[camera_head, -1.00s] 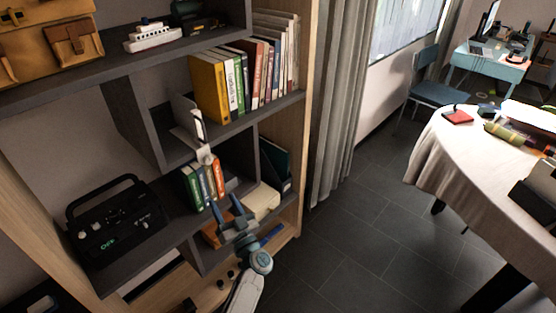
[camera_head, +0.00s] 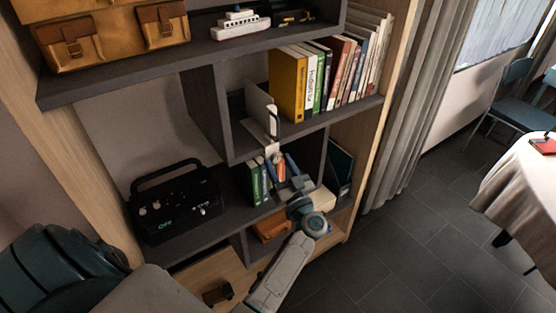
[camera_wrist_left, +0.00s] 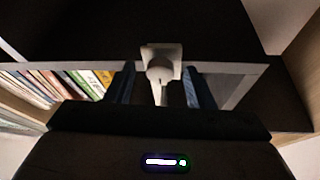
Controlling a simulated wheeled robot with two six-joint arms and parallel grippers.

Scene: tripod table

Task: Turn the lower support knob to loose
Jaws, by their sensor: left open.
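A light, whitish support (camera_head: 271,121) stands at the front edge of the middle shelf, and its lower part with a pale knob (camera_head: 272,150) hangs just below that edge. In the left wrist view the rounded pale knob (camera_wrist_left: 159,71) sits under a square plate, with a stem pointing down. My left gripper (camera_head: 280,160) is open, just below the knob in the head view. In the left wrist view its two blue fingers (camera_wrist_left: 160,88) stand apart on either side of the knob; contact is not visible. My right gripper is not in view.
Books (camera_head: 255,183) stand behind my left gripper on the lower shelf, and a black radio-like box (camera_head: 174,207) sits to the left. More books (camera_head: 330,75) and a toy ship (camera_head: 241,24) are above. A grey curtain (camera_head: 420,110) and open floor lie right.

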